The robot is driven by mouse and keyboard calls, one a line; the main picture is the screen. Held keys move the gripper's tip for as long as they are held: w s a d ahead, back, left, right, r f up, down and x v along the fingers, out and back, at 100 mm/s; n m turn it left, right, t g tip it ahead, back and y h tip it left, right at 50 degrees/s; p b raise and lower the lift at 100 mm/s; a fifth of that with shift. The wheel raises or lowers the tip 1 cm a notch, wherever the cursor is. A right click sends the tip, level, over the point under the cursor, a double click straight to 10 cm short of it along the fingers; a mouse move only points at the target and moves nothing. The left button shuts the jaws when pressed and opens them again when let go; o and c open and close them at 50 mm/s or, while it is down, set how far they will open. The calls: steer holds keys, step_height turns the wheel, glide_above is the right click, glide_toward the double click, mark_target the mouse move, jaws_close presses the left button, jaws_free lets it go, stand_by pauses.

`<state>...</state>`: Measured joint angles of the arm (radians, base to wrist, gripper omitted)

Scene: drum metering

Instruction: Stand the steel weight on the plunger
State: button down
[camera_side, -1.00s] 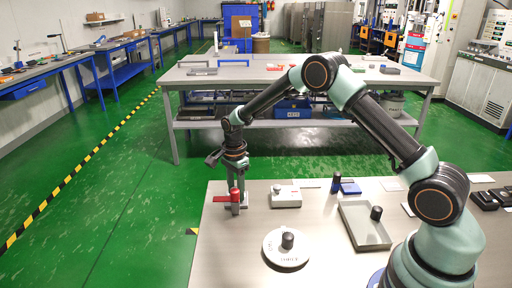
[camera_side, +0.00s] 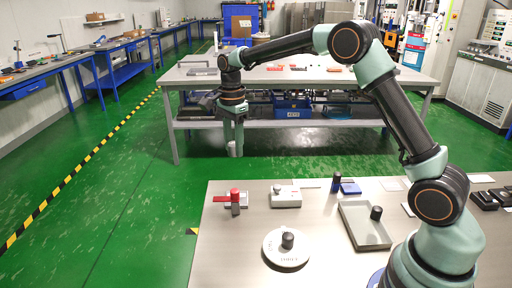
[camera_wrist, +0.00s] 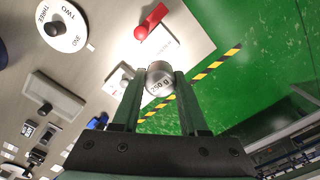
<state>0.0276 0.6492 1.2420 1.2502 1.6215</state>
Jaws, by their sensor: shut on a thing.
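My gripper (camera_side: 233,138) is raised, well above the bench in the side view. It is shut on the steel weight (camera_wrist: 160,78), a shiny cylinder marked 250 g, between both fingers in the wrist view. In the side view the weight (camera_side: 232,150) shows small at the fingertips and looks upright. Which part is the plunger I cannot tell for sure. A pale block (camera_side: 285,197) with a small round grey post (camera_side: 277,188) stands on the bench. Left of it is a dark post with a red cap (camera_side: 235,194) and a red arm. Nothing touches the held weight from below.
A dark blue cylinder (camera_side: 336,183) stands behind. Bare bench top (camera_side: 225,245) lies at the left front.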

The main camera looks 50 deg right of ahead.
mark_target(277, 186)
step_height(277, 186, up, 4)
steer(key=shift+d+r, duration=0.1)
steer(key=shift+d, duration=0.1)
steer(key=s+d+f+m, duration=0.4)
steer(key=s+d+f, duration=0.4)
steer(key=s, duration=0.1)
steer(key=shift+w+d+f, duration=0.1)
steer(key=shift+f, duration=1.55)
steer(key=shift+w+f, duration=0.1)
steer(key=shift+f, duration=1.55)
steer(key=shift+f, duration=0.35)
